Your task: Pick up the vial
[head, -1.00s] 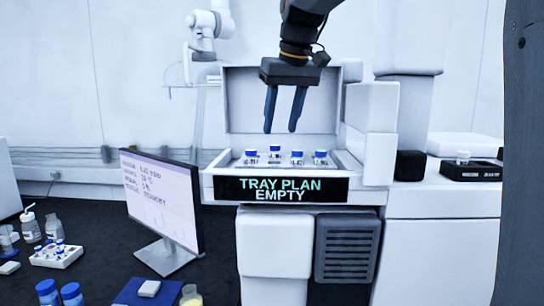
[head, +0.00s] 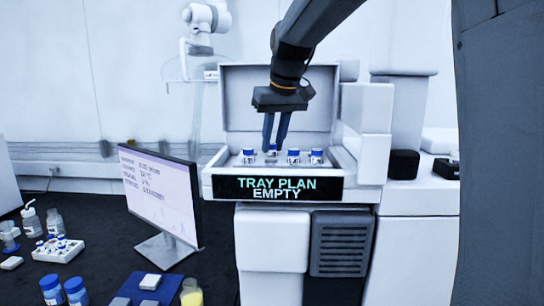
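My gripper (head: 274,146) hangs over the open tray (head: 220,159) of the white instrument. Its two dark blue fingers point down, with a narrow gap between them. The tips are at the height of the blue caps, over the second vial from the left (head: 271,156). Whether they touch or grip this vial is too small to tell. Other blue-capped vials stand upright in the tray: one at the left (head: 249,156), one right of the fingers (head: 293,157) and one at the right (head: 316,157).
The raised lid (head: 240,100) stands behind the tray. A sign (head: 277,188) reading "TRAY PLAN EMPTY" is on its front. A monitor (head: 160,200) stands at the left. A white rack (head: 58,253), bottles (head: 76,291) and a blue mat (head: 165,290) are on the dark bench.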

